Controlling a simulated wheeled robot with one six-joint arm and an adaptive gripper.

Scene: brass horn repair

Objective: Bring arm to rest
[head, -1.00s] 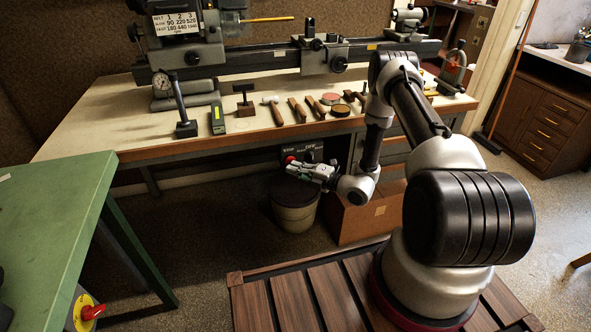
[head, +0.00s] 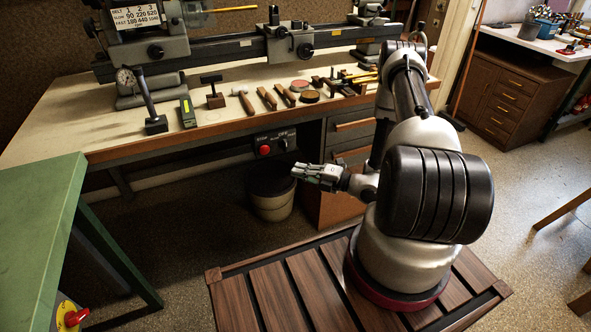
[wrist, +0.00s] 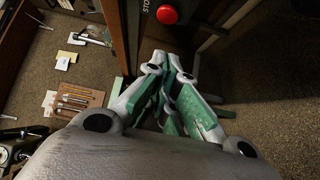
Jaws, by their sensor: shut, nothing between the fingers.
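My gripper (head: 300,172) is in front of the workbench, below the top's front edge and above the floor, pointing left in the head view. My arm is folded, with the forearm hanging down near its base. The gripper's green-padded fingers also show in the wrist view (wrist: 172,90); they are closed together with nothing between them. The gripper appears clear of the bench and of the bin beneath it.
The workbench (head: 60,115) carries a lathe (head: 240,45) and a row of hand tools. A red stop button (head: 264,150) sits under its edge. A bin (head: 272,195) stands below. A green table (head: 35,215) is at left. Open floor lies at right.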

